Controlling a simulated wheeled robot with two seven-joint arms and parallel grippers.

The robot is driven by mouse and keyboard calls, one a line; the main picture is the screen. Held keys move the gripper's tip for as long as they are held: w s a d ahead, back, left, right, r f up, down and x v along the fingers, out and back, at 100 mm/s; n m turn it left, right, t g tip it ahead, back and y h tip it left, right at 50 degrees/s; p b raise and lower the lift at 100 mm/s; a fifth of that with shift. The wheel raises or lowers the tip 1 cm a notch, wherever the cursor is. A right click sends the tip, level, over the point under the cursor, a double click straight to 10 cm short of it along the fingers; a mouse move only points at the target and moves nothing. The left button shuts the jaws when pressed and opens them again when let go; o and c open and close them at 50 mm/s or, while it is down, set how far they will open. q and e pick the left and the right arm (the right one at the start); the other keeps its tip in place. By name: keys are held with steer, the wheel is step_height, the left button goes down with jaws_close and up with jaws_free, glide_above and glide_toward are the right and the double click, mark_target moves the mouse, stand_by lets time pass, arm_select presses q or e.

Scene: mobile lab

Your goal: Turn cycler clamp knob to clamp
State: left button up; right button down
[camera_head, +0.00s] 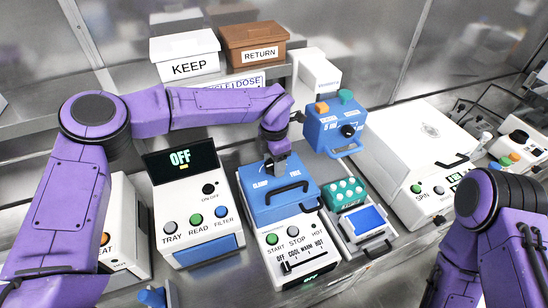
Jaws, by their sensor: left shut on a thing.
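The cycler (291,246) is a white box with a blue lid (262,206) and a black handle at the lid's front. Its front has START and STOP buttons and a slider marked OFF, COOL, WARM and HOT. My left gripper (279,163) points down at the back of the blue lid. It is shut on the clamp knob, which is mostly hidden by the fingers, so I cannot tell the knob's turn. My right arm is at the lower right and its gripper does not show.
A white reader (196,200) with an OFF screen stands left of the cycler. A tray with a teal rack (345,193) is close on the right, with a blue device (332,130) behind. A white centrifuge (425,150) is further right. KEEP (187,52) and RETURN (254,42) boxes sit on the back shelf.

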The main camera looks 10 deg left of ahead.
arm_select(q)
steer(key=shift+w+r+m, duration=0.1)
steer(key=shift+m, duration=0.4)
steer(key=o, duration=1.1)
steer(key=shift+d, duration=0.1)
steer(key=shift+c, duration=0.2)
steer(key=shift+r, duration=0.2)
step_height(320, 180, up, 10)
steer(key=b, duration=0.3)
